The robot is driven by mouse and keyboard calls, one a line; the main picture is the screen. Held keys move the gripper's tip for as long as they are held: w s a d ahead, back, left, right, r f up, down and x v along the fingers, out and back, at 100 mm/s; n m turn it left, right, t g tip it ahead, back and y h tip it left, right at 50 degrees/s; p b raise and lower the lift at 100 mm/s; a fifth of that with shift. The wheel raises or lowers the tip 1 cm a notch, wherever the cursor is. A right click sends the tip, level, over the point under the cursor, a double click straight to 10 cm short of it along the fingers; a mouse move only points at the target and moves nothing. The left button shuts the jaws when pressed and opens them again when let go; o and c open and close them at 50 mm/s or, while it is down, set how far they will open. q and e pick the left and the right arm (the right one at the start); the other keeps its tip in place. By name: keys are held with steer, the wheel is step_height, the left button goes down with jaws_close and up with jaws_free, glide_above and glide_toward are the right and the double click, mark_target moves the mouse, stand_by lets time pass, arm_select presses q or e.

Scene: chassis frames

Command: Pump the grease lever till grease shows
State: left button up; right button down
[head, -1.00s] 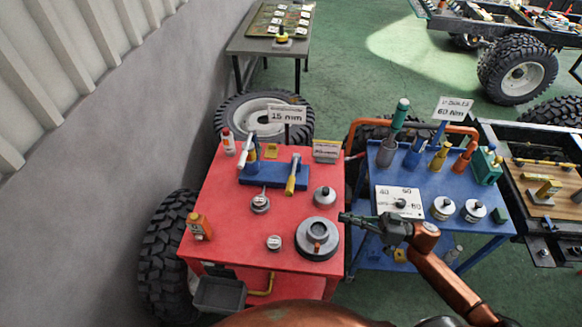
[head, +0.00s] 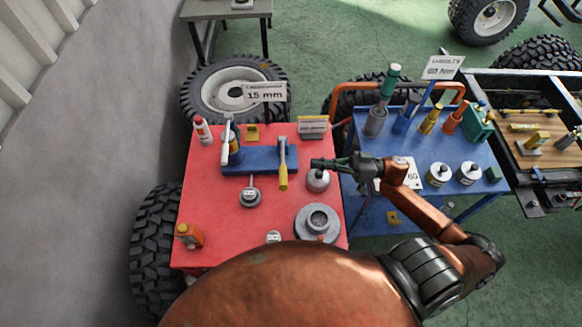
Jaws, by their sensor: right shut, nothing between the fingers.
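A blue block (head: 262,168) lies on the red table. A lever with a yellow handle (head: 283,178) and grey top leans across its right part. At its left end stands a grey-topped upright piece (head: 229,140) with blue and yellow parts; I cannot tell which is the grease lever. My right gripper (head: 316,163) reaches in from the right, shut and empty. Its tip appears just above a grey domed can (head: 318,182), to the right of the yellow handle and apart from it. No grease shows clearly. My left gripper is out of view.
A 15 mm sign (head: 264,92) stands behind. A blue cart (head: 352,135) with several tools stands to the right.

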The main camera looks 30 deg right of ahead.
mark_target(283, 162)
steer(key=p+x, duration=0.1)
steer(key=x, duration=0.9)
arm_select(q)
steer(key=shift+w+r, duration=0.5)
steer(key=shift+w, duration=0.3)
arm_select(e)
steer(key=f, duration=0.2)
steer(key=s+f, duration=0.1)
steer(key=f, duration=0.1)
steer(key=shift+s, duration=0.2)
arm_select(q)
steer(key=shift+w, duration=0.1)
arm_select(e)
steer(key=shift+d, duration=0.1)
